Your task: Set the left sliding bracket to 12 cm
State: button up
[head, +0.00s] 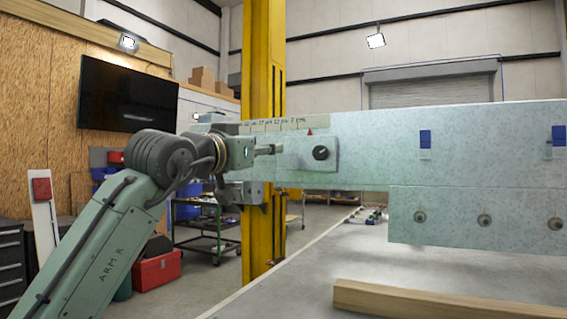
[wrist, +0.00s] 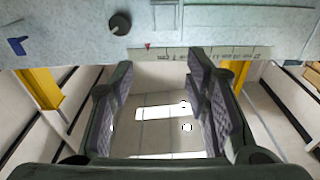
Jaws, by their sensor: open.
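The sliding bracket (head: 295,160) is a pale plate on the long speckled beam, with a black knob (head: 321,153) and a red pointer (head: 310,131). The pointer sits near the right end of the scale strip (head: 270,125), whose figures are too small to read surely. The wrist view shows the knob (wrist: 120,23), pointer (wrist: 148,46) and scale (wrist: 225,54) upside down. My gripper (head: 270,149) is at the bracket's left side in the head view. In the wrist view my gripper (wrist: 160,70) has its fingers apart, with nothing between them. Contact with the bracket cannot be told.
A lower panel with several round bolts (head: 484,220) hangs under the beam (head: 460,150), which carries blue marks (head: 425,139). A yellow post (head: 263,60) stands behind my gripper. A wooden bar (head: 430,302) lies on the pale surface at front right. A red toolbox (head: 157,270) is on the floor.

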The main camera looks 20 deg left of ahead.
aim_at(283, 157)
jog(key=shift+n+g+y, duration=0.3)
jog(key=shift+g, duration=0.3)
jog(key=w+p, duration=0.1)
jog(key=w, duration=0.2)
jog(key=w+p, duration=0.1)
jog(key=w, duration=0.2)
jog(key=w+d+f+p, duration=0.1)
jog(key=w, duration=0.2)
jog(key=shift+w+d+f, duration=0.1)
jog(key=shift+w, duration=0.3)
jog(key=shift+w+d+f, duration=0.1)
jog(key=shift+w+f, duration=0.05)
jog(key=shift+w, duration=0.65)
jog(key=shift+c, duration=0.2)
grip_shut()
